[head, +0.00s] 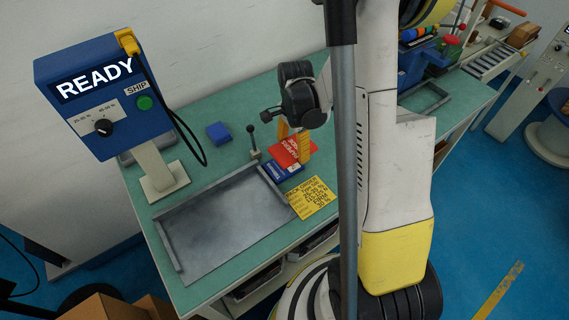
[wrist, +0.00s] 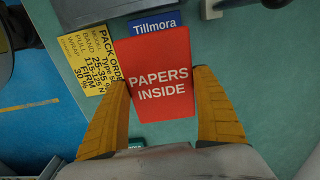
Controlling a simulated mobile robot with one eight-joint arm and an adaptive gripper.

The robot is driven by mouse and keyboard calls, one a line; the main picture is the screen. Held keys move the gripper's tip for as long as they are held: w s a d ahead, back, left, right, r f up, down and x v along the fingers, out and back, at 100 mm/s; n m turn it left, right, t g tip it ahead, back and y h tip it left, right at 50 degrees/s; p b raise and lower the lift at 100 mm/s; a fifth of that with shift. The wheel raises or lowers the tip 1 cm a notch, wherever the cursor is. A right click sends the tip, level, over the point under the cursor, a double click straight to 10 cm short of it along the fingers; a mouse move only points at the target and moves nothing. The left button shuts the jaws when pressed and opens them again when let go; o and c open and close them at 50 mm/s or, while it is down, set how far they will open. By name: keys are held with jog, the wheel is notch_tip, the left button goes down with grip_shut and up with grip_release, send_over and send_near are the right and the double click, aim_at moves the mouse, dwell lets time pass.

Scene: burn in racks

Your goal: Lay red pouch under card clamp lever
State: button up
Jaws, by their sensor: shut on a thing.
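The red pouch (head: 290,150), marked "PAPERS INSIDE", is between the yellow fingers of my gripper (head: 294,143). In the wrist view the pouch (wrist: 158,75) lies face-up to the camera, with the fingers of my gripper (wrist: 161,80) along its two side edges. The gripper is shut on it. A lever with a black knob (head: 252,137), which looks like the card clamp lever, stands upright just left of the pouch. A blue piece marked "Tillmora" (head: 281,173) lies beneath and in front of the pouch; its label also shows in the wrist view (wrist: 154,27).
A grey metal tray (head: 220,225) lies at the front of the green bench (head: 215,160). A yellow pack order card (head: 311,197) is at its right. A blue block (head: 218,132) lies behind the lever. A blue READY box (head: 93,95) stands at left with a hanging cable.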

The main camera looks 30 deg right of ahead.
jog(key=shift+w+a+f, duration=0.2)
jog(key=shift+a+f, duration=0.45)
jog(key=shift+a, duration=0.35)
jog(key=shift+a+f+b, duration=0.1)
jog(key=shift+f+b, duration=0.1)
jog(key=shift+b, duration=0.1)
jog(key=shift+f+b, duration=0.8)
jog(key=shift+f, duration=1)
jog(key=shift+f, duration=0.1)
jog(key=o, duration=1.1)
jog(key=shift+o, duration=0.2)
